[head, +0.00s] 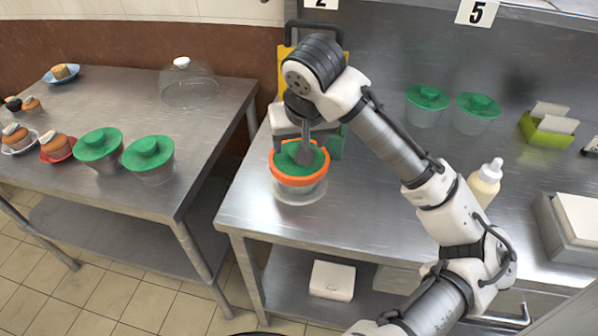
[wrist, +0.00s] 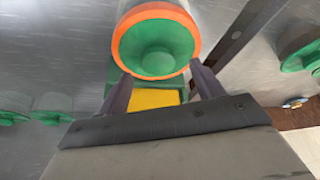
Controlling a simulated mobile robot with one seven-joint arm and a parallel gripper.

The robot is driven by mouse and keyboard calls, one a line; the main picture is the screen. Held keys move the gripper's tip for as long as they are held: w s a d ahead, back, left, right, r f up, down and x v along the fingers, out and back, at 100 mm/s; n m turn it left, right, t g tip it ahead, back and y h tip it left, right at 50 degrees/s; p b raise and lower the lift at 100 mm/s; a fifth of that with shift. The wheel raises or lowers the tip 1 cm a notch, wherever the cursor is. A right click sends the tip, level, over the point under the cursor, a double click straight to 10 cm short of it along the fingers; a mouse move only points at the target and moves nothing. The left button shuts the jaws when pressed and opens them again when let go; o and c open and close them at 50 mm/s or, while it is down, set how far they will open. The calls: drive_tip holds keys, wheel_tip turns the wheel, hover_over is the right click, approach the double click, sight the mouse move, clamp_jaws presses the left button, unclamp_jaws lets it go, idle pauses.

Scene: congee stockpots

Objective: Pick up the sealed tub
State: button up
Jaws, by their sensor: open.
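A clear tub with a green knobbed lid and an orange band around its rim (head: 285,178) stands upright near the left front corner of the right-hand steel table. It also shows at the top of the wrist view (wrist: 157,40), its lid facing the camera. My gripper (head: 304,158) is over this tub in the head view, and my wrist and fingers hide part of the lid. In the wrist view, my gripper (wrist: 160,72) is open, its two fingers apart at the lid's near edge. I cannot tell whether they touch it. Nothing is held between them.
Green-lidded tubs without orange bands stand on the left table (head: 148,160) and at the back of the right table (head: 476,112). A yellow object (head: 284,62) is close behind my gripper. A squeeze bottle (head: 486,183) stands right of my arm. A gap separates the tables.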

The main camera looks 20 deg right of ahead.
drive_tip(key=x, duration=0.3)
drive_tip(key=shift+d+f, duration=0.1)
drive_tip(key=shift+c, duration=0.4)
clamp_jaws()
